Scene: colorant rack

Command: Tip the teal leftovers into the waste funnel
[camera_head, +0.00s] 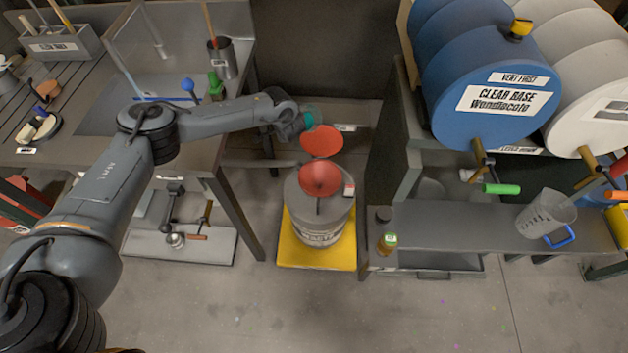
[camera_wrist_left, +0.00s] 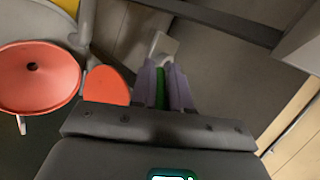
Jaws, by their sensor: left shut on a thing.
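The red waste funnel (camera_head: 320,181) sits on top of a grey drum (camera_head: 322,222), with its round red lid (camera_head: 322,141) raised behind it. In the left wrist view the funnel (camera_wrist_left: 38,78) and lid (camera_wrist_left: 107,85) are on the left. My left gripper (camera_head: 297,122) is behind and slightly left of the lid, apart from it. It is shut on a green handle (camera_wrist_left: 160,88), with a pale grey part (camera_wrist_left: 162,46) beyond the fingers. A small teal patch (camera_head: 309,120) shows at the gripper; whether it is liquid is unclear. My right gripper is out of view.
The drum stands on a yellow base (camera_head: 317,262). A steel-legged bench (camera_head: 200,150) is on the left. A dark bench (camera_head: 480,228) on the right holds a clear jug (camera_head: 545,213) and a small bottle (camera_head: 387,243), with big blue and white drums (camera_head: 480,100) above.

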